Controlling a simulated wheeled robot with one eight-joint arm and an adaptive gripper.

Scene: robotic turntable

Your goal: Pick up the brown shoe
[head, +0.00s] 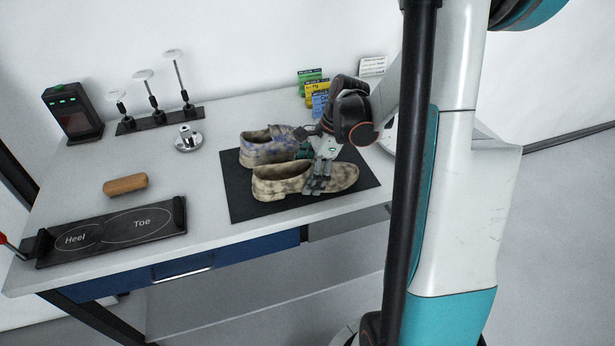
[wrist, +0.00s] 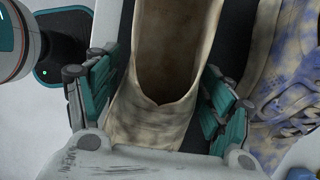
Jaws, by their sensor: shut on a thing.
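The brown shoe (head: 281,183) is mottled tan and brown and rests on the black mat (head: 241,207), its toe to the right in the head view. My gripper (head: 319,177) comes down over it from above, fingers on either side of its middle. In the wrist view the brown shoe (wrist: 158,122) lies between the two teal finger pads of my gripper (wrist: 158,102), with its dark opening at the top. My gripper is shut on it. The sole is hidden in the wrist view.
A blue-stained shoe (head: 262,146) stands just behind the brown one, close to my fingers; it also shows in the wrist view (wrist: 285,85). A brush (head: 125,184), a metal knob piece (head: 188,139) and a Heel/Toe plate (head: 112,231) lie left. Coloured cards (head: 316,90) stand behind.

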